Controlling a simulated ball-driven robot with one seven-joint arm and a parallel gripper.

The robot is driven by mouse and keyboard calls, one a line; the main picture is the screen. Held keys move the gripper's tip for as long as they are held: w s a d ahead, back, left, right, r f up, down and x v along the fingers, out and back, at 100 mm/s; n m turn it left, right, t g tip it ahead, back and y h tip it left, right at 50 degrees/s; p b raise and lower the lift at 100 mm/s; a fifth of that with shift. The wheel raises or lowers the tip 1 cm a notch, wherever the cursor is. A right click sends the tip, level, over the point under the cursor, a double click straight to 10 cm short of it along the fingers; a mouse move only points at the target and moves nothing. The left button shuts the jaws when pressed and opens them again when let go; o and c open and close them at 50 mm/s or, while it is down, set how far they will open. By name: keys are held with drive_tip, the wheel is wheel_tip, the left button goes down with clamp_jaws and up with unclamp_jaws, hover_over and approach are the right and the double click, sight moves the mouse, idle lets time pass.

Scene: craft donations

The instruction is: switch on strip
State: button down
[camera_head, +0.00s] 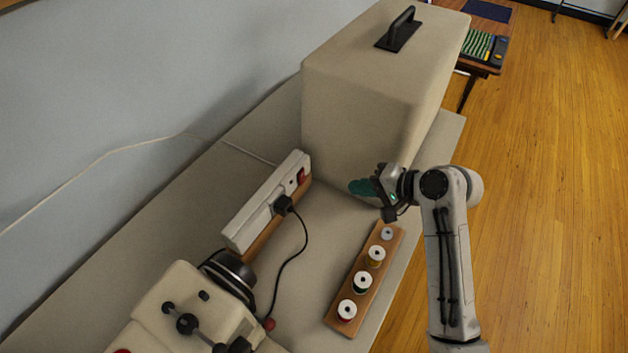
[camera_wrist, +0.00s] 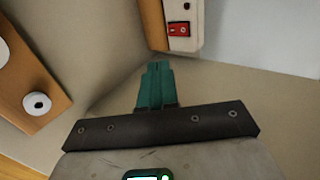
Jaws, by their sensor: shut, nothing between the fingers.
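A white power strip (camera_head: 267,202) stands on its long edge on a wooden base along the back of the table. Its red rocker switch (camera_head: 301,176) is at the right end, and a black plug (camera_head: 283,205) sits in a socket. In the wrist view the strip's end (camera_wrist: 186,28) is at the top, with the red switch (camera_wrist: 178,29) facing me. My gripper (camera_head: 362,187) has teal fingers, shut and empty, in front of the big beige case. In the wrist view the fingertips (camera_wrist: 157,68) point toward the strip, apart from it and below the switch.
A large beige case (camera_head: 360,115) with a black handle stands right beside the strip's switch end. A wooden rack (camera_head: 345,318) with several thread spools lies near the front edge. A sewing machine (camera_head: 185,305) is at lower left, with a black cord (camera_head: 303,250) crossing the table.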

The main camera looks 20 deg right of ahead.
sight(303, 178)
drive_tip(key=w+r+p+x, duration=0.1)
drive_tip(key=x, duration=1.2)
drive_tip(key=shift+a, duration=0.5)
drive_tip(key=shift+w+r, duration=0.15)
drive_tip(key=shift+w+a, duration=0.1)
drive_tip(key=shift+r, duration=0.1)
drive_tip(key=shift+r+p, duration=0.75)
drive_tip(key=shift+p, duration=0.25)
